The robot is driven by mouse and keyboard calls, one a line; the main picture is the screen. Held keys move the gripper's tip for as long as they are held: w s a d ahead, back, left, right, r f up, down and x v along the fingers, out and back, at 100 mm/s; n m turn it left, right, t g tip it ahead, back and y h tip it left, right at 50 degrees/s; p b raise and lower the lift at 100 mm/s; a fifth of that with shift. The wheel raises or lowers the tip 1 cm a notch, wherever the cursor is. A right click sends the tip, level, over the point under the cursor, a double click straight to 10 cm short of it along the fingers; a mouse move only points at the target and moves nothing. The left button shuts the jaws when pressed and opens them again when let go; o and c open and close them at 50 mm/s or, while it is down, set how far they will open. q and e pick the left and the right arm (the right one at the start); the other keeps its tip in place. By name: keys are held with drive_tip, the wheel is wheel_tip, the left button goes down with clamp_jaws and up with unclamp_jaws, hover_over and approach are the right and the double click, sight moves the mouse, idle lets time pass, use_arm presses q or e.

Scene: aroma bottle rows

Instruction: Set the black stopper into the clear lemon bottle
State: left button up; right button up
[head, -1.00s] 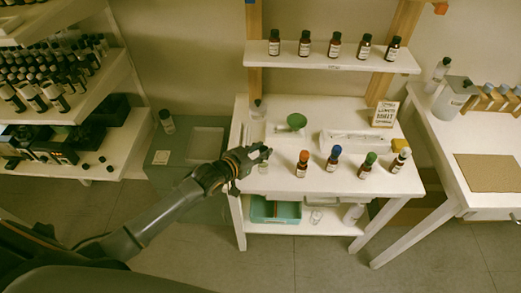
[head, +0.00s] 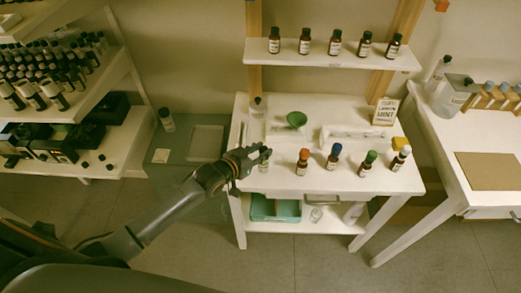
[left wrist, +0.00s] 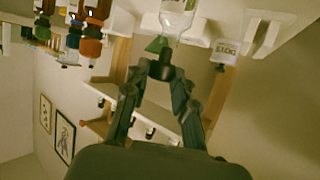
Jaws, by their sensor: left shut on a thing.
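My left gripper (head: 264,153) is over the front left part of the white table. In the left wrist view its fingers (left wrist: 163,72) are shut on the small black stopper (left wrist: 167,56). The clear bottle (left wrist: 178,18) stands just beyond the stopper in that view, its neck close to it. I cannot tell whether stopper and neck touch. In the head view the clear bottle (head: 263,167) shows just below the fingertips, partly hidden by them. The stopper cannot be made out there. My right gripper is not in view.
Brown bottles with orange (head: 303,161), blue (head: 333,159), green (head: 368,164) and pale caps stand to the right along the table. A green funnel (head: 296,120), a white tray (head: 356,135) and a sign (head: 385,112) are behind. A shelf (head: 330,56) of bottles hangs above.

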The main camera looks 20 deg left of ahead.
use_arm(q)
drive_tip(key=shift+f+b, duration=0.5)
drive_tip(key=shift+f, duration=0.4)
drive_tip(key=o, duration=1.1)
drive_tip(key=v, duration=1.2)
